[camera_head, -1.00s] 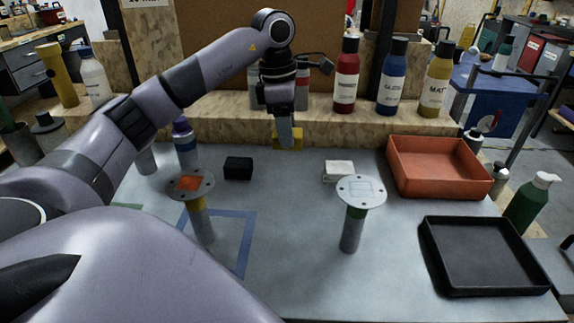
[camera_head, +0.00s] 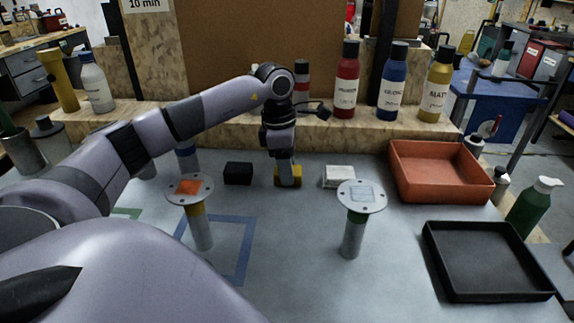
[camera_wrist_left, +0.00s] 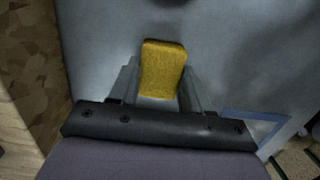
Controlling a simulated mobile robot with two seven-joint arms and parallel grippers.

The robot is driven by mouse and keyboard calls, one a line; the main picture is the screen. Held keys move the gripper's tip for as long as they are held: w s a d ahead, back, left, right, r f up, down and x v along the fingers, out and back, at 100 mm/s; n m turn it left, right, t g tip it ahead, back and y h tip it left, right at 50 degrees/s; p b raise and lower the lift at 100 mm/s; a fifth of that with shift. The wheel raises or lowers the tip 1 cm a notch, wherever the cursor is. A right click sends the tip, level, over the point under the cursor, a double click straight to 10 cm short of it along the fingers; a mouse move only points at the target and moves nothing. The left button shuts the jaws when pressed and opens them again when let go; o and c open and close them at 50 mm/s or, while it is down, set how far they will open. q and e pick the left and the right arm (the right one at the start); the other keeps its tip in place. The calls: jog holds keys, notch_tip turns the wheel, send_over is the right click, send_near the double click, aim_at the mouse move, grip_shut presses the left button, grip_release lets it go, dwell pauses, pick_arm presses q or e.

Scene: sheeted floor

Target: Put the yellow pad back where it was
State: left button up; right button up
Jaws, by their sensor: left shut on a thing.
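The yellow pad (camera_head: 289,181) is between the fingers of my left gripper (camera_head: 287,172), low at the table surface between a black block (camera_head: 238,173) and a white block (camera_head: 339,176). In the left wrist view the yellow pad (camera_wrist_left: 163,70) sits between the two fingers of the left gripper (camera_wrist_left: 160,84), which is shut on it. I cannot tell whether the pad touches the table. My right gripper does not show.
Two round-topped posts (camera_head: 190,188) (camera_head: 361,196) stand in front of the blocks. An orange tray (camera_head: 440,194) and a black tray (camera_head: 428,262) are at the right. Several bottles (camera_head: 346,85) stand on the wooden ledge behind. Blue tape (camera_head: 248,243) marks the table.

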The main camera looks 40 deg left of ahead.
pick_arm(q)
jog(key=o, duration=1)
jog(key=r, duration=0.8)
jog(key=s+a+r+p, duration=0.1)
jog(key=r, duration=0.3)
jog(key=shift+r, duration=0.1)
